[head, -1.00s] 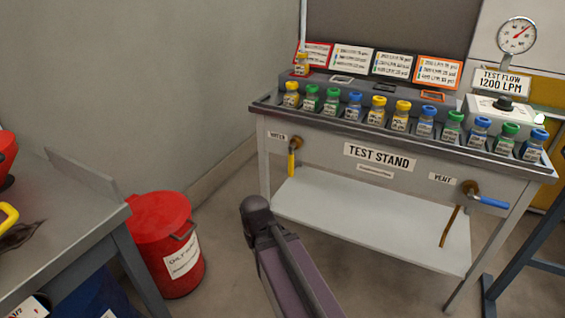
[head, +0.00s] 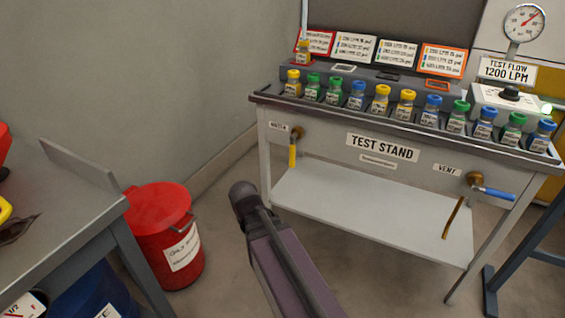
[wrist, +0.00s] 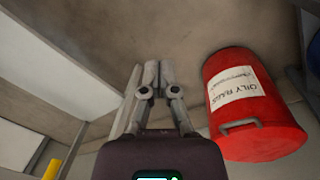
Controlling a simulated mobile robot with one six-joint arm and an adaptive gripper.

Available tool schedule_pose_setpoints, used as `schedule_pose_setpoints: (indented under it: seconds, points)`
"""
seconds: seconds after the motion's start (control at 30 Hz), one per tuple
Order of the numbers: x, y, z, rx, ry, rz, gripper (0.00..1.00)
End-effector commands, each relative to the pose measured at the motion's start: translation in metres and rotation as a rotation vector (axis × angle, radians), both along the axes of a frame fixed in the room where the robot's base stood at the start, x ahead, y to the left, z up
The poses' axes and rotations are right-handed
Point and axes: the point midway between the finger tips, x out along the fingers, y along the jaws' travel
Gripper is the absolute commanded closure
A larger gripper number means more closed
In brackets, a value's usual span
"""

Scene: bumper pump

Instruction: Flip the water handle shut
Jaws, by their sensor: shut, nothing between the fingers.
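The water handle (head: 293,156) is a yellow lever at the left of the test stand's front. It hangs straight down from a brass valve (head: 298,133) under a small water label (head: 279,127). A yellow piece (wrist: 52,170) at the lower left of the wrist view looks like this handle, partly cut off. My gripper (wrist: 150,72) is shut and empty in the wrist view, fingers together, apart from the yellow piece. In the head view my arm is in front of the stand; the fingertips cannot be made out there.
The test stand (head: 340,168) has a low shelf (head: 370,220) and several capped bottles on top. A blue vent handle (head: 495,193) points right. A red oily-rags bin (head: 160,235) stands left of my arm, beside a grey table (head: 60,240). Floor between bin and stand is clear.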

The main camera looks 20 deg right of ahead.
Motion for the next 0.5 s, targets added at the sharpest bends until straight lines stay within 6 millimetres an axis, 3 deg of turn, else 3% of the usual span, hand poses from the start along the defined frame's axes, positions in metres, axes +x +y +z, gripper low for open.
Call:
schedule_pose_setpoints:
  seconds: [0.23,0.5]
  points:
    - [0.055,-0.037,-0.017,-0.271,0.001,0.02,1.0]
    - [0.123,-0.075,-0.01,-0.647,-0.006,0.042,1.0]
